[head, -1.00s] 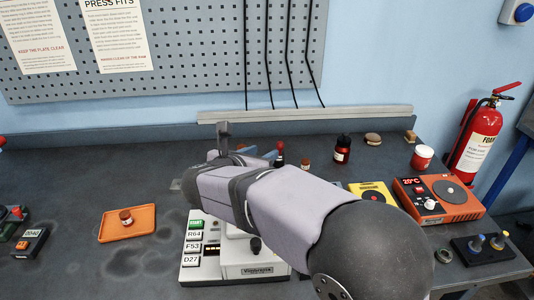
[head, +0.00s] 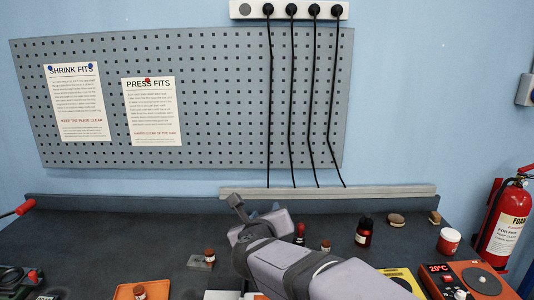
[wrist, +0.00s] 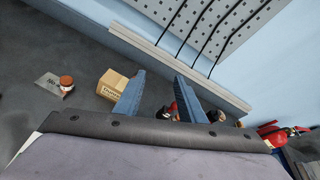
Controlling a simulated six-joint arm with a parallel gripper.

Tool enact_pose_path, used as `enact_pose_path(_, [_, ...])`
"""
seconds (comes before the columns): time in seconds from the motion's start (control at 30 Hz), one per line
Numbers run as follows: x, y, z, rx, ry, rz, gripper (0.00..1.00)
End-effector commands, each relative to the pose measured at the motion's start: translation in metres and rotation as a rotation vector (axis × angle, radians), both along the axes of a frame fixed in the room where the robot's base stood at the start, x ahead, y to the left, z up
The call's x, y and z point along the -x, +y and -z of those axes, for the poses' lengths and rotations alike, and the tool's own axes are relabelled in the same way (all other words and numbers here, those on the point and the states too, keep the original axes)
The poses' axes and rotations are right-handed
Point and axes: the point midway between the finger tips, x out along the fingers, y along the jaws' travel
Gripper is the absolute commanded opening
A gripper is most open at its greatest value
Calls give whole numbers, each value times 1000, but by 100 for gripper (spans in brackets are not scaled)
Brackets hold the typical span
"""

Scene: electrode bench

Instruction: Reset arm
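My gripper (wrist: 160,80) shows in the wrist view as two blue fingers standing apart with nothing between them. It is raised above the bench, near its back. A cardboard box (wrist: 112,84) appears just left of the left finger in the wrist view. A brown jar on a grey block (head: 208,257) is left of my wrist in the head view; the jar also shows in the wrist view (wrist: 66,82).
An orange tray (head: 122,292) is at lower left. A dark bottle (head: 364,233), a red-and-white tub (head: 448,241) and an orange hotplate unit (head: 503,276) stand to the right. A pegboard (head: 215,110) with hanging cables is on the wall. The back left bench is clear.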

Motion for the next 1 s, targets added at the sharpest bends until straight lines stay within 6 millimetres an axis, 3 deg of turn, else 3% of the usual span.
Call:
enact_pose_path(0.03, [-2,3,-9,91,8,-103,36])
enact_pose_path(0.17, [5,17,-12,365,36,-400,36])
enact_pose_path(0.37, [48,17,11,787,108,-860,36])
enact_pose_path(0.47, [83,4,31,979,161,-1100,36])
enact_pose_path(0.63, [150,-36,60,1212,262,-1484,36])
enact_pose_path(0.8, [203,-71,75,1309,336,-1759,36])
enact_pose_path(1.0, [252,-107,79,1339,403,-2002,36])
